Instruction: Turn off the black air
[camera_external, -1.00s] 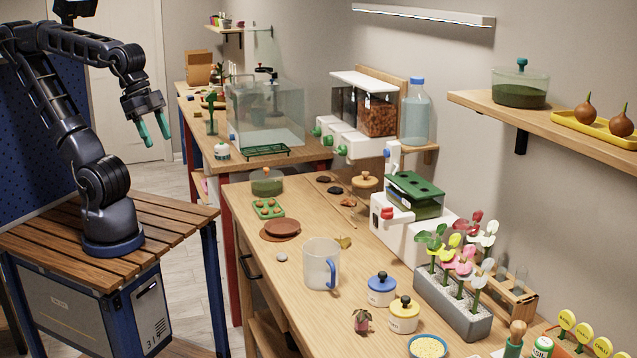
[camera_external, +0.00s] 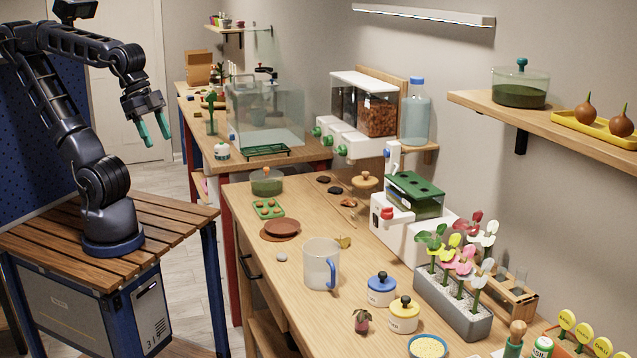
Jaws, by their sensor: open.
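My gripper (camera_external: 153,130) has two teal fingers, spread apart and empty. It hangs in the air at the upper left, over the floor and left of the far bench. A small black fixture (camera_external: 264,71) shows at the top of the clear glass tank (camera_external: 278,118) on the far bench. It may be the black air control, but it is too small for me to tell, and its setting cannot be read. My gripper is well apart from it, to its left.
Dispensers with green knobs (camera_external: 340,140) hang on the wall. Open floor lies between my base and the benches.

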